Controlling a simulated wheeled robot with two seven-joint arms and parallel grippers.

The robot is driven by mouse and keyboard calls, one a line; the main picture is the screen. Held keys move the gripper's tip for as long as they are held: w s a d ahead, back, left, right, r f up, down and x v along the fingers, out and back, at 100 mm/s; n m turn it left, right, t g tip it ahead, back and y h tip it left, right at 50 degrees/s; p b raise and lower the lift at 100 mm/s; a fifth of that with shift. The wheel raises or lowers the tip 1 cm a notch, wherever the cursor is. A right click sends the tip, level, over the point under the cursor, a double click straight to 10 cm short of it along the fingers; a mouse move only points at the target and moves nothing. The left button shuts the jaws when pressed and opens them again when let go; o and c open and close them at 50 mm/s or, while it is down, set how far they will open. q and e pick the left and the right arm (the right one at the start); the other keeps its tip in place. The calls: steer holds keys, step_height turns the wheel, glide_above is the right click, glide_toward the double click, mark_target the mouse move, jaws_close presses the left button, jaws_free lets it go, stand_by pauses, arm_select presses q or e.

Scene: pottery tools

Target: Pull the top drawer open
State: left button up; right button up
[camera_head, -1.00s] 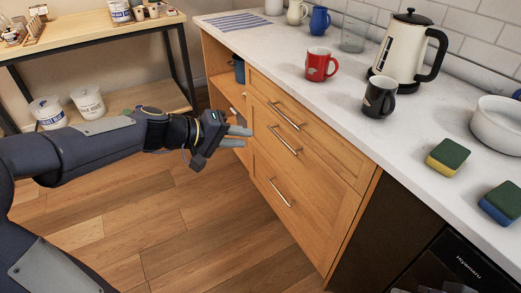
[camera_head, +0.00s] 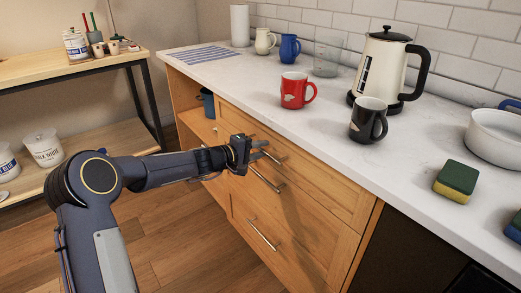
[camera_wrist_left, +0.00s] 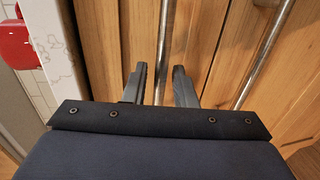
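The top drawer (camera_head: 318,183) is the shallow upper front of the wooden cabinet, and it looks closed. Its metal bar handle (camera_wrist_left: 166,40) runs between the two fingers of my left gripper (camera_wrist_left: 160,88) in the left wrist view. The fingers are open, one on each side of the bar; how deep they reach around it is hard to tell. In the head view my left gripper (camera_head: 259,150) is at the top drawer's front and partly covers the handle. The second drawer's handle (camera_head: 267,180) is just below. My right gripper is not in view.
The white countertop (camera_head: 225,75) overhangs the drawers and carries a red mug (camera_head: 296,92), a black mug (camera_head: 368,120), a kettle (camera_head: 388,70) and a sponge (camera_head: 456,180). A lower drawer handle (camera_head: 262,235) sticks out below. A shelf (camera_head: 100,150) stands at left.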

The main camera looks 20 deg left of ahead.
arm_select(q)
steer(key=shift+w, duration=0.1)
jaws_close()
steer(key=shift+d, duration=0.1)
